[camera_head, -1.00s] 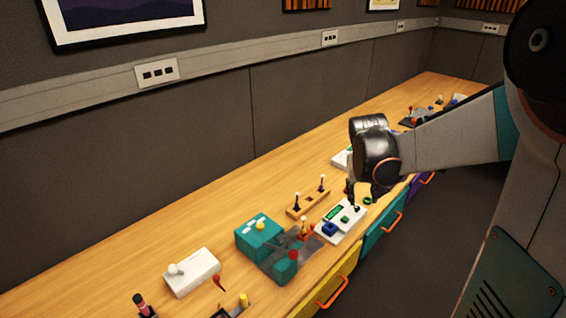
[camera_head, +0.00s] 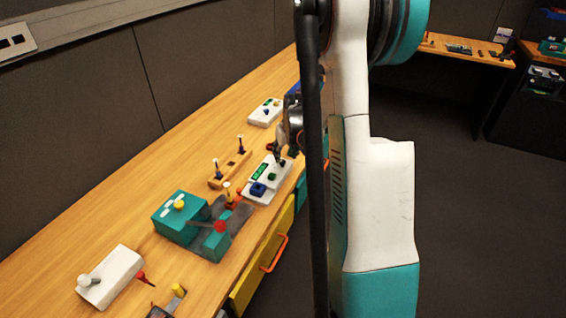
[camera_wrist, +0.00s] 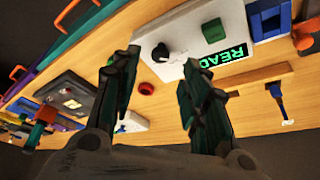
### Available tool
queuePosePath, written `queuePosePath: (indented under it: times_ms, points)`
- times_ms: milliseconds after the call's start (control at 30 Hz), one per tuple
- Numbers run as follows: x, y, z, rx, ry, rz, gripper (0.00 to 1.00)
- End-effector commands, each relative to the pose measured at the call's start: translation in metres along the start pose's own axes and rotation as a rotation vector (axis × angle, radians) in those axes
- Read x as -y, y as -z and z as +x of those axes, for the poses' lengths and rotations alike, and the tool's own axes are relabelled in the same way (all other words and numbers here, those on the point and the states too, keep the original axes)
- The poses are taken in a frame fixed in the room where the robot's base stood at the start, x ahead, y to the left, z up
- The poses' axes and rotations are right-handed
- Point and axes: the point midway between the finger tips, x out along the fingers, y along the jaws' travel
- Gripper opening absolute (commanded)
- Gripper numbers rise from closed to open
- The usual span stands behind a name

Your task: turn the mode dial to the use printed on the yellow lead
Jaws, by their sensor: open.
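A white panel box (camera_head: 265,182) stands on the wooden bench. It carries a black dial (camera_wrist: 160,52) with a pale mark, a green button (camera_wrist: 213,34), a blue block (camera_wrist: 268,19) and a green-lit display (camera_wrist: 224,57) on which I read "READ", perhaps cut off. My gripper (camera_wrist: 162,57) is open and empty, with the dial between its fingertips in the picture; I cannot tell whether they touch it. In the head view my gripper (camera_head: 283,148) is at the box's far end, partly behind my arm. I cannot make out a yellow lead or its print.
A red button (camera_wrist: 147,88) sits near the box. A teal block device with a red-knobbed lever (camera_head: 180,222), a wooden holder with dark pegs (camera_head: 230,170) and a white joystick box (camera_head: 110,278) stand along the bench. Another white box (camera_head: 265,112) is farther back.

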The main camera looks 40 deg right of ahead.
Motion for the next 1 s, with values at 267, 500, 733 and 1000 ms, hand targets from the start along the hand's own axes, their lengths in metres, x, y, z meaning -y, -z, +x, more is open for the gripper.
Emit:
queuePosePath:
  times_ms: [267, 500, 733, 1000]
  points:
    - [0.0, 0.0, 0.043, 0.0, 0.0, 0.0, 0.41]
    - [0.0, 0.0, 0.051, 0.0, 0.0, 0.0, 0.41]
    - [0.0, 0.0, 0.051, 0.0, 0.0, 0.0, 0.37]
    - [0.0, 0.0, 0.051, 0.0, 0.0, 0.0, 0.0]
